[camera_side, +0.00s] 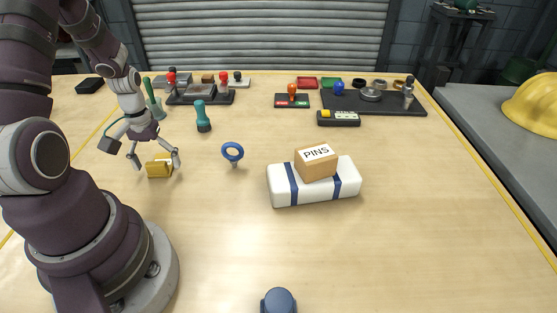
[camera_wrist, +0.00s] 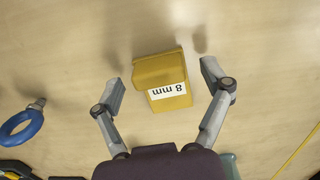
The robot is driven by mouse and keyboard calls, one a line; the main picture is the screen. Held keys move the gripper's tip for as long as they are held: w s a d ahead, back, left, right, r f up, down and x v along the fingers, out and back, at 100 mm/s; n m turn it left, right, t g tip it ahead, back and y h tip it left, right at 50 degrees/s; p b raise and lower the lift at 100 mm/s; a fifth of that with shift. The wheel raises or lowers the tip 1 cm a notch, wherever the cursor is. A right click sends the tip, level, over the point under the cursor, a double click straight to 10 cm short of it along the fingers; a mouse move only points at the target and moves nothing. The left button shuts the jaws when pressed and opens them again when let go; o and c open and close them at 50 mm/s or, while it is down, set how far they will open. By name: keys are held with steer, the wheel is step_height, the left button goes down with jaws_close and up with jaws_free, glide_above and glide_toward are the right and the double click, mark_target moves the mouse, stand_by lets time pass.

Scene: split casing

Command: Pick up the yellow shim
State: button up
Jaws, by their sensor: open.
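The yellow shim (camera_side: 159,168) is a small block lying on the wooden table at the left in the side view. In the wrist view the shim (camera_wrist: 162,82) carries a white label reading "8 mm". My gripper (camera_side: 156,162) is open, with a finger on either side of the shim. In the wrist view the gripper (camera_wrist: 162,75) shows a gap between each finger and the shim, and neither finger appears to touch it.
A blue ring-topped part (camera_side: 232,153) stands right of the shim. A white and blue block (camera_side: 344,186) bears a "PINS" box (camera_side: 316,163). A teal-handled tool (camera_side: 202,116) and a dark tray (camera_side: 200,97) are behind. The front middle of the table is mostly clear.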

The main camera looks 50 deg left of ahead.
steer(key=c, duration=1.2)
steer(key=shift+r, duration=0.1)
